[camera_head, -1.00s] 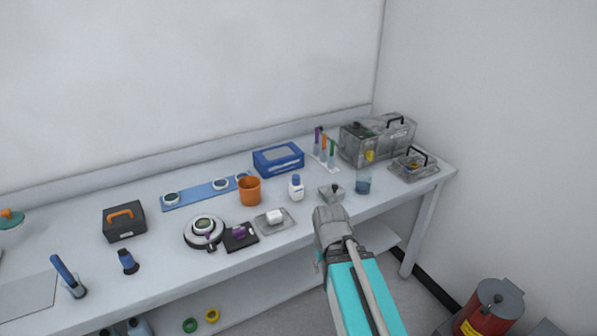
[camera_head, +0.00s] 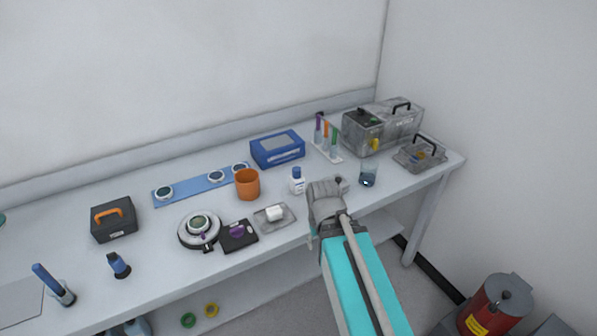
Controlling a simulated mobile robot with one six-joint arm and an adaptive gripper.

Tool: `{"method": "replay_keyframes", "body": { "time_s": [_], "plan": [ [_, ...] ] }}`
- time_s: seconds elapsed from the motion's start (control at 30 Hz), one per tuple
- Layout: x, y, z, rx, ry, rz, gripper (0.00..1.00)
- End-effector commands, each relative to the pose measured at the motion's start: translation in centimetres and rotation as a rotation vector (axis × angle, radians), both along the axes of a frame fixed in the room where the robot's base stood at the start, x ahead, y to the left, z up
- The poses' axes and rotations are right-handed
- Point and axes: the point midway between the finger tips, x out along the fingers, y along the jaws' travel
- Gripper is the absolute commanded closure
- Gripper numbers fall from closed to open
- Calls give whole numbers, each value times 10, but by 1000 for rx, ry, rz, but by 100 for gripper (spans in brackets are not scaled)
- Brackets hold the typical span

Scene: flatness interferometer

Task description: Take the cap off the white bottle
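The white bottle (camera_head: 297,186) stands upright on the bench, right of the orange cup. Its blue cap (camera_head: 297,172) is on top of it. My arm reaches in from the lower right, and my gripper (camera_head: 322,190) is at the bench's front edge, just right of and in front of the bottle. The gripper appears apart from the bottle. Its fingers are hidden or too small to make out, so I cannot tell whether it is open.
An orange cup (camera_head: 247,184) and a tray with a white block (camera_head: 274,213) stand left of the bottle. A blue box (camera_head: 277,149) is behind it. A small metal container (camera_head: 342,184) is partly hidden by my gripper, with a glass beaker (camera_head: 369,175) to its right.

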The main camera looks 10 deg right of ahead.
Motion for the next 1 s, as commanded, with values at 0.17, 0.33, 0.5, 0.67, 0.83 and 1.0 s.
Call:
{"method": "replay_keyframes", "body": {
  "time_s": [0.17,0.33,0.5,0.67,0.83,1.0],
  "plan": [
    [0,0,0,0,0,0,43],
    [0,0,0,0,0,0,43],
    [2,0,1,0,0,-5,21],
    [14,0,10,0,0,-48,17],
    [47,6,31,0,0,-166,17],
    [97,6,62,0,0,-370,17]
  ]
}}
